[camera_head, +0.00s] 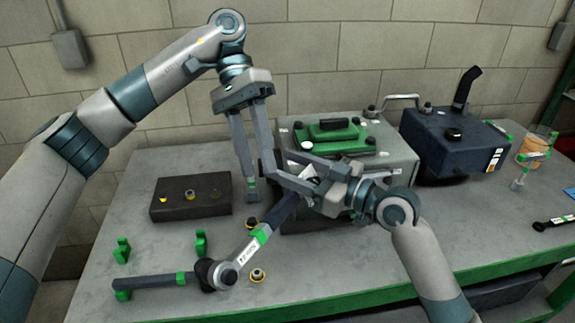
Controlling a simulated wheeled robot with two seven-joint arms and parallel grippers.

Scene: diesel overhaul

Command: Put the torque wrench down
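The torque wrench (262,236) slants across the front middle of the bench, its dark handle up to the right and its round head (222,275) low at the left. My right gripper (280,160) reaches in from the right, over the handle's upper end. The handle's end is hidden there, so I cannot tell whether the fingers clamp it. My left gripper (262,188) points down from above, its fingers apart, beside the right gripper's fingertips. It looks empty. A dark bar with a green band (150,283) extends left from the wrench head. Green brackets (201,243) stand close by.
A dark block (190,196) lies at the left. A grey engine block with a green cover (400,157) and a dark blue box (455,145) stand behind. Small yellow-ringed parts (258,275) lie near the wrench head. The bench front right (480,255) is clear.

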